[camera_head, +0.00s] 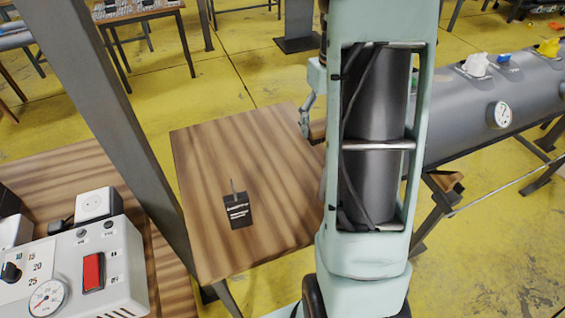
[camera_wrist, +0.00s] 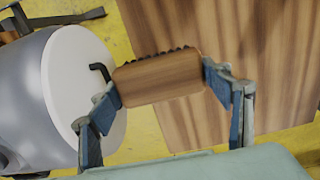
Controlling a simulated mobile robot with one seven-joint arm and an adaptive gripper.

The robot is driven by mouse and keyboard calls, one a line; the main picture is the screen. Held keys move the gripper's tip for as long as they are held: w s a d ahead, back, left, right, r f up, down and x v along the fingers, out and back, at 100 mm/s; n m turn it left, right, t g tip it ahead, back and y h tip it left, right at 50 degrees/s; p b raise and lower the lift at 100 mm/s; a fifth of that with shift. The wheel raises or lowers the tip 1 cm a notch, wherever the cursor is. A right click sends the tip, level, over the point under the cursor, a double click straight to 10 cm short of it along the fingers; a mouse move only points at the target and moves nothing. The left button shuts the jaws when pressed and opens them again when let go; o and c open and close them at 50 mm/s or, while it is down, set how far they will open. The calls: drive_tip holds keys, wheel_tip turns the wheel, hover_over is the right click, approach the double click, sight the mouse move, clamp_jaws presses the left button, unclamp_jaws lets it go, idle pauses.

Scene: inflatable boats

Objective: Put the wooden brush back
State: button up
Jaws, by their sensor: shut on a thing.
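The wooden brush (camera_wrist: 158,78) is a brown block with dark bristles along its upper edge in the wrist view. My gripper (camera_wrist: 162,86) is shut on it, with one blue-padded finger at each end. In the head view the brush (camera_head: 318,130) shows only in part at the right edge of the wooden table, and my arm hides the rest. My gripper (camera_head: 307,117) is also partly hidden there. A black hook (camera_wrist: 100,72) stands in front of the tank's pale end (camera_wrist: 62,75), just left of the brush in the picture. I cannot tell whether hook and brush touch.
The wooden table (camera_head: 275,150) carries a black block (camera_head: 237,211) with white lettering and an upright pin; the rest of its visible top is clear. A grey tank (camera_head: 460,115) with a gauge lies at right. A grey post (camera_head: 105,120) and a control box (camera_head: 85,270) are at left.

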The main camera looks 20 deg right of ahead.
drive_tip(key=w+a+f, duration=0.1)
drive_tip(key=a+f, duration=0.1)
drive_tip(key=a, duration=0.1)
drive_tip(key=w+a+f, duration=0.1)
drive_tip(key=a+f, duration=0.2)
drive_tip(key=w+a+f, duration=0.1)
drive_tip(key=a+f, duration=0.1)
drive_tip(key=a, duration=0.1)
drive_tip(key=shift+a+f, duration=0.25)
drive_tip(key=shift+a, duration=0.05)
drive_tip(key=f, duration=0.3)
drive_tip(key=shift+a+f, duration=0.3)
drive_tip(key=shift+a, duration=0.1)
drive_tip(key=shift+f, duration=0.25)
drive_tip(key=shift+w+f, duration=0.1)
drive_tip(key=shift+f, duration=0.1)
drive_tip(key=o, duration=1.1)
drive_tip(key=shift+r, duration=0.15)
